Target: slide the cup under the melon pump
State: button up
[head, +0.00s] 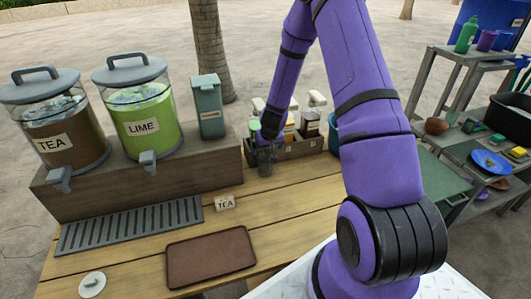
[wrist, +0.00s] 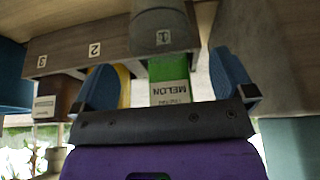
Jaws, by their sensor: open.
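A grey, see-through cup (head: 264,168) stands on the wooden table in front of the left end of the pump crate. In the wrist view the cup (wrist: 163,18) lies past the fingertips, in line with the gap, with the number 1 showing through it. The green melon pump bottle (wrist: 168,80), labelled MELON, is directly behind the cup at slot 1; its green top (head: 254,125) shows in the head view. My gripper (wrist: 163,72) is open, its two blue fingers apart and not touching the cup. In the head view my gripper (head: 268,143) is dark and partly hides the pump.
The wooden crate (head: 300,149) holds several pump bottles, with numbers 1 to 3 on its front. TEA (head: 55,125) and LIME (head: 145,115) dispensers stand left on a raised box.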

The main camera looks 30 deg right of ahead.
jog(key=shift+v, duration=1.75)
jog(key=shift+r, duration=0.1)
jog(key=s+a+r+n+y, duration=0.15)
jog(key=a+r, duration=0.25)
jog(key=r, duration=0.4)
jog(key=s+a+r+t, duration=0.1)
jog(key=s+a+r, duration=0.2)
jog(key=r, duration=0.6)
jog(key=s+a+r+n, duration=0.15)
jog(key=a+r, duration=0.25)
jog(key=r, duration=0.4)
jog(key=s+a+r, duration=0.1)
jog(key=s+r, duration=0.3)
jog(key=s, duration=0.5)
jog(key=s+a+r, duration=0.2)
jog(key=s+r, duration=0.2)
jog(key=s, duration=0.5)
jog(key=s+a+r, duration=0.1)
jog(key=s+r, duration=0.4)
jog(key=s, duration=0.3)
jog(key=shift+s+a, duration=0.15)
jog(key=shift+s, duration=0.25)
